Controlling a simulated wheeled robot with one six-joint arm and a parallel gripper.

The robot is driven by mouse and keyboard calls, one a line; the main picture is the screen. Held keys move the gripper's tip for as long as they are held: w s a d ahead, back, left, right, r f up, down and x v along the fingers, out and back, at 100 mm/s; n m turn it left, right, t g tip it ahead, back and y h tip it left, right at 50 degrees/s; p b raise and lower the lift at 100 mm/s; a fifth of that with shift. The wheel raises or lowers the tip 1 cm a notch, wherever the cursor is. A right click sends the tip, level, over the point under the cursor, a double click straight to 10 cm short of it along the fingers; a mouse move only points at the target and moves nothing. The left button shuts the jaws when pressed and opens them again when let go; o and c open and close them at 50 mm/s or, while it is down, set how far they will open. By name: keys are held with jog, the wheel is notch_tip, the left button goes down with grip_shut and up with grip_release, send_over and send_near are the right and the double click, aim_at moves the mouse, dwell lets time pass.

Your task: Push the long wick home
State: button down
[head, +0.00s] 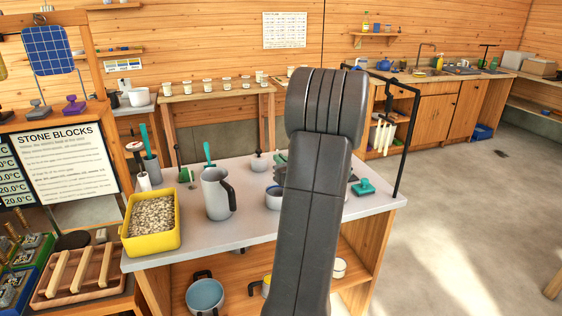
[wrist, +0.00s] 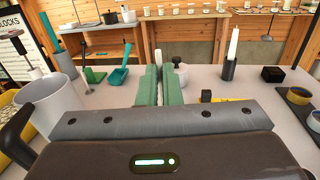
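My gripper (wrist: 157,76) reaches forward over the grey worktop in the wrist view, its two green fingers close together with a narrow gap. A slim white upright piece (wrist: 157,57) shows at the fingertips; I cannot tell whether it is held or stands behind them. A white candle (wrist: 233,43) stands upright in a dark holder (wrist: 229,70) to the right, apart from the fingers. No long wick can be made out. In the head view my arm hides most of the gripper and the worktop behind it.
A grey pitcher (head: 216,194) and a yellow tray of pellets (head: 152,219) stand on the left of the worktop (head: 240,232). A small lidded pot with a dark knob (wrist: 179,72) is just right of the fingers. A black stand (head: 401,150) rises at the right edge.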

jog(key=shift+f+b, duration=1.2)
jog(key=shift+f, duration=0.35)
jog(key=shift+f+b, duration=0.15)
jog(key=shift+b, duration=0.35)
jog(key=shift+f+b, duration=2.5)
jog(key=shift+f, duration=0.05)
jog(key=shift+f+b, duration=0.3)
jog(key=c, duration=1.5)
grip_release()
jog(key=shift+c, duration=0.2)
jog(key=shift+s, duration=0.1)
jog(key=v, duration=1.3)
jog(key=shift+s, duration=0.3)
